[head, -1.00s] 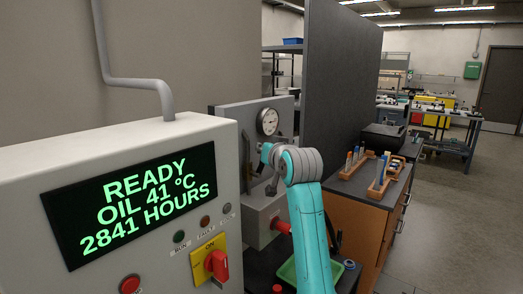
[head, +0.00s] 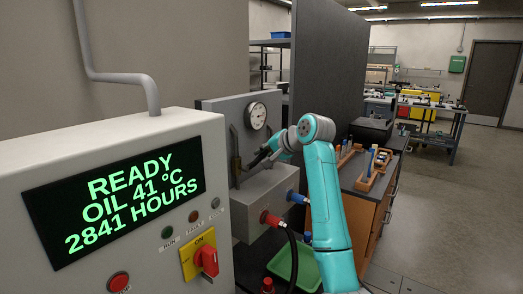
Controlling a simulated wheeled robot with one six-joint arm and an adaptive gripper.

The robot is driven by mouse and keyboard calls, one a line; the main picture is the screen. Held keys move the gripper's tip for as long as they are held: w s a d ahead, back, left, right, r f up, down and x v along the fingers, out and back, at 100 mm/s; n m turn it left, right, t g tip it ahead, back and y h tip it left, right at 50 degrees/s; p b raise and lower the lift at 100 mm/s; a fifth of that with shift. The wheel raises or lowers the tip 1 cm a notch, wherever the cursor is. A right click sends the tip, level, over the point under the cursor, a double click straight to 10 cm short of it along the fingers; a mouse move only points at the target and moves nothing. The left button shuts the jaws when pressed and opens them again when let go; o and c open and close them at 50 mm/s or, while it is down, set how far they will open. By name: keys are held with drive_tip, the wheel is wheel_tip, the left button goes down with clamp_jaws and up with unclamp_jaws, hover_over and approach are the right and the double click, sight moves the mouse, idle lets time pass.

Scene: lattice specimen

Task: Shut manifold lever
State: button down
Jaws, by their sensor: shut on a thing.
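The manifold is a grey panel (head: 218,112) with a round gauge (head: 256,115) and a grey block (head: 266,190) below it. A dark upright valve fitting (head: 235,150) stands on the panel left of the gauge. My gripper (head: 262,156) is just below the gauge, reaching left from my teal arm. Its dark fingers are shut on the manifold lever (head: 249,164), which slants from the fitting up toward the fingers. The fingers hide part of the lever, and its exact angle is hard to tell.
A red coupling (head: 271,219) with a black hose and a blue coupling (head: 297,197) stick out from the block. A green tray (head: 283,262) lies below. The control cabinet (head: 60,175) fills the left. An orange-fronted bench (head: 368,215) stands right of my arm.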

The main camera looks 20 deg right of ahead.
drive_tip(key=shift+w+d+f+m+g+y, duration=0.15)
drive_tip(key=shift+f+m+g+y, duration=0.8)
drive_tip(key=shift+f, duration=0.45)
drive_tip(key=shift+m, duration=0.25)
drive_tip(key=c, duration=1.1)
unclamp_jaws()
drive_tip(key=v, duration=1.2)
drive_tip(key=shift+f, duration=0.2)
drive_tip(key=shift+d, duration=0.1)
